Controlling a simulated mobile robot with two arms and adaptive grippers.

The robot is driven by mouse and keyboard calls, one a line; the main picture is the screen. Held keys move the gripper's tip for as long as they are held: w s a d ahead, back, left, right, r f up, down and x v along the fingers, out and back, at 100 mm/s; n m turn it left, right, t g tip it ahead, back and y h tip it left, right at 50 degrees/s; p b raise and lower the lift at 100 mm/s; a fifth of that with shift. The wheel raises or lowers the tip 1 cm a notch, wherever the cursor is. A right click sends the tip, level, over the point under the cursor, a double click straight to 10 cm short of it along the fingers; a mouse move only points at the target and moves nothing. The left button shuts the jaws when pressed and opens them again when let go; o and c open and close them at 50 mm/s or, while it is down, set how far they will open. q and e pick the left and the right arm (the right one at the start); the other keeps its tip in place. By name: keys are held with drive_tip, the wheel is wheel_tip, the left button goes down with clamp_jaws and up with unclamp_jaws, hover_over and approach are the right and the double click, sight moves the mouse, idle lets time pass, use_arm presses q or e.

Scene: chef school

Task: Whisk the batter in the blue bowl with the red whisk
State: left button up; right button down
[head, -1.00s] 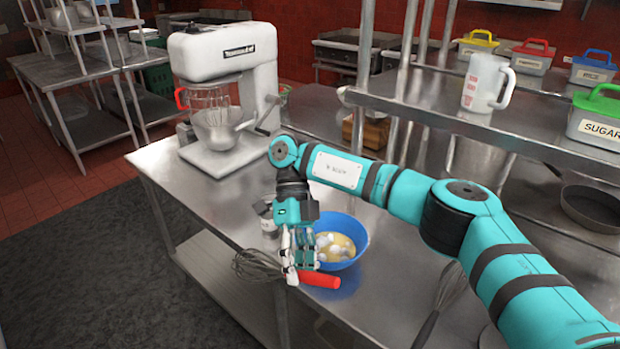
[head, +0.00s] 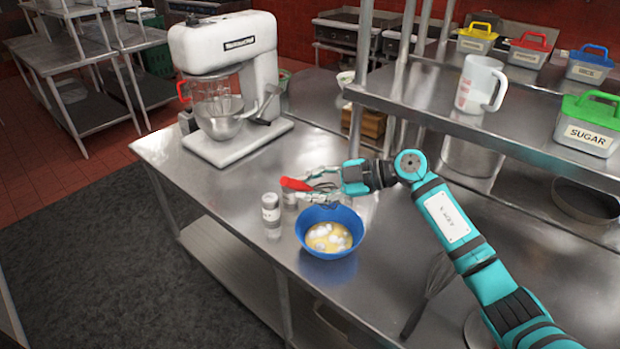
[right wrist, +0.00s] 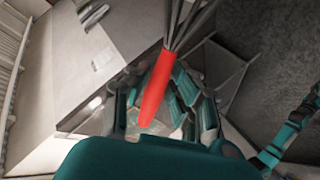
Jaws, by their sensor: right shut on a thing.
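The blue bowl (head: 312,246) stands upright on the steel counter, with yellow batter and white lumps (head: 328,236) in it. My right gripper (head: 314,188) is shut on the red whisk (head: 294,184) and holds it behind and above the bowl, clear of the batter. In the head view the red handle points left; the wires are small and partly hidden by the fingers. In the right wrist view the red handle (right wrist: 157,90) lies between the fingers, with the wires (right wrist: 182,28) toward the top edge. My left gripper does not show.
Shakers (head: 271,216) stand just left of the bowl. A stand mixer (head: 225,100) is at the back left of the counter (head: 245,170). A second whisk (head: 428,292) lies to the right. A shelf (head: 500,130) with a measuring jug (head: 478,84) and lidded tubs overhangs the right side.

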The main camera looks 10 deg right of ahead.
drive_tip(key=shift+w+f+b, duration=0.25)
drive_tip(key=shift+f+b, duration=0.25)
wheel_tip(320, 180, down, 11)
drive_tip(key=b, duration=0.6)
drive_tip(key=shift+r+b, duration=0.15)
drive_tip(key=shift+b, duration=0.15)
drive_tip(key=shift+d, duration=0.1)
